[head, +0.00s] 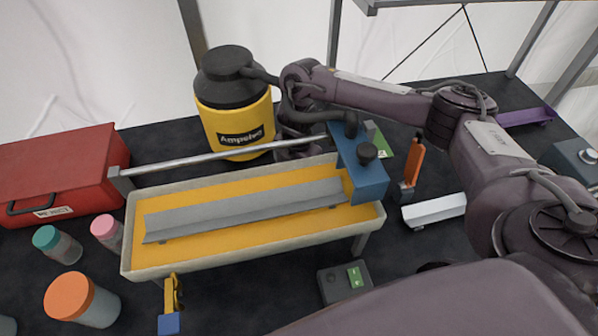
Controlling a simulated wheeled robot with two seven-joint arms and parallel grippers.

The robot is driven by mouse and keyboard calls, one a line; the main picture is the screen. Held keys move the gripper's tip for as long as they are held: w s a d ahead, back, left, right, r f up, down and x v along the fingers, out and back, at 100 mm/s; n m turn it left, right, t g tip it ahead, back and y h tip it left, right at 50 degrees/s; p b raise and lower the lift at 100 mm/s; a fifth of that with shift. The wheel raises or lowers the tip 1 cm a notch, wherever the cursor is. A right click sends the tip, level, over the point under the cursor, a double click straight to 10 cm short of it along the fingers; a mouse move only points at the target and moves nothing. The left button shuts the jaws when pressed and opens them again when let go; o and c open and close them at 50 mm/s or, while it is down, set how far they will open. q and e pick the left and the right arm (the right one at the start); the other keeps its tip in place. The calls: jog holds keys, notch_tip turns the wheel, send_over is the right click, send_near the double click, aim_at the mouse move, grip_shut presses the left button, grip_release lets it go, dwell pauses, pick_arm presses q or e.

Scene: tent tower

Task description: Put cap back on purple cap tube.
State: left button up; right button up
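No tube with a purple cap, and no loose purple cap, can be made out in the head view. The nearest in colour is a small jar with a pink lid (106,228), upright at the left beside the tray. My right arm comes in from the right and reaches across the back of the table. Its wrist bends down beside the yellow canister (236,118). My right gripper (297,147) is low behind the tray, partly hidden by the metal rail, and its fingers cannot be made out. My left gripper is out of view.
A tray with a yellow bed (165,255) holds a long grey channel (245,208). A red case (62,172), a teal-lidded jar (57,244) and an orange-lidded jar (82,299) stand left. A purple channel (525,117) and a white channel (436,211) lie right.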

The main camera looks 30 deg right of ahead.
jog(key=shift+c, duration=0.3)
jog(key=c, duration=1)
jog(key=shift+o, duration=0.2)
jog(key=shift+r, duration=0.1)
jog(key=shift+w+r+p, duration=0.1)
jog(key=shift+r+p, duration=0.2)
jog(key=shift+r, duration=0.35)
notch_tip(320, 180, up, 19)
jog(key=p, duration=0.4)
jog(key=shift+f, duration=0.2)
